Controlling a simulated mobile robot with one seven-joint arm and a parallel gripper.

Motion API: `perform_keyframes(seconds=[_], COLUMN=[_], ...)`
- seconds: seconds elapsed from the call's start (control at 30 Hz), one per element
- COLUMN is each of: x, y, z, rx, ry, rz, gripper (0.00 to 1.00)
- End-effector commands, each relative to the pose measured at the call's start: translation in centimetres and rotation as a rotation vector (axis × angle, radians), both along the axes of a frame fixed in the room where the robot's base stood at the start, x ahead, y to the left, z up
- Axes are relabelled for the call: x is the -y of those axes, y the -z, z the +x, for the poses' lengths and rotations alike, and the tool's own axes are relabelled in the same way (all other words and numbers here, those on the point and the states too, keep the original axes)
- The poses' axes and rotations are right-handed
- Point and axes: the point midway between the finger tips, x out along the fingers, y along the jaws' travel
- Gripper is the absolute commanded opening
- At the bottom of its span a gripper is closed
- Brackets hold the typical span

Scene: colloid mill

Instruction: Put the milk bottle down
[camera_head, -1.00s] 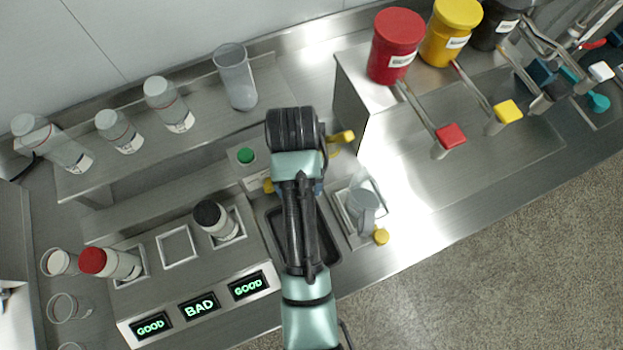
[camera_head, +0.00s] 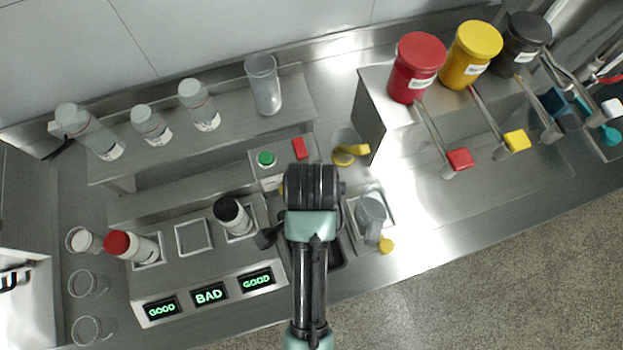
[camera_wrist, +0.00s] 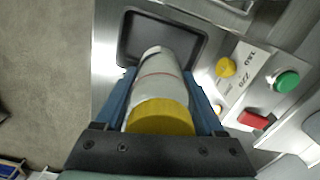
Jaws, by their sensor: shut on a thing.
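The milk bottle (camera_wrist: 160,118), white with a yellow cap, is between the blue fingers of my gripper (camera_wrist: 160,84) in the wrist view. The gripper is shut on it. The cap faces the wrist camera, and the bottle's far end points toward a dark recessed tray (camera_wrist: 128,40). I cannot tell whether the bottle touches anything below. In the head view my arm hides the bottle and most of the gripper.
A rack holds a red-capped bottle (camera_head: 118,243) and a black-capped bottle (camera_head: 230,212), with an empty middle slot (camera_head: 193,237) above a "BAD" display (camera_head: 209,293). A button panel (camera_wrist: 245,92) lies right of the bottle. A clear jug (camera_head: 371,215) stands right of my arm.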

Motion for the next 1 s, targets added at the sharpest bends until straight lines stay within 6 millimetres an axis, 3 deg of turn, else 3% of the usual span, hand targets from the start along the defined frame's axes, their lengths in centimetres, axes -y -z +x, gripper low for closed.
perform_keyframes(seconds=[0.3, 0.7, 1.0], x=[0.0, 0.0, 0.0], y=[4.9, 9.5, 9.9], z=[-0.2, -0.1, -0.1], rx=[-0.004, -0.002, 0.0], ry=[0.015, 0.013, 0.012], rz=[0.0, 0.0, 0.0], gripper=[0.0, 0.0, 0.0])
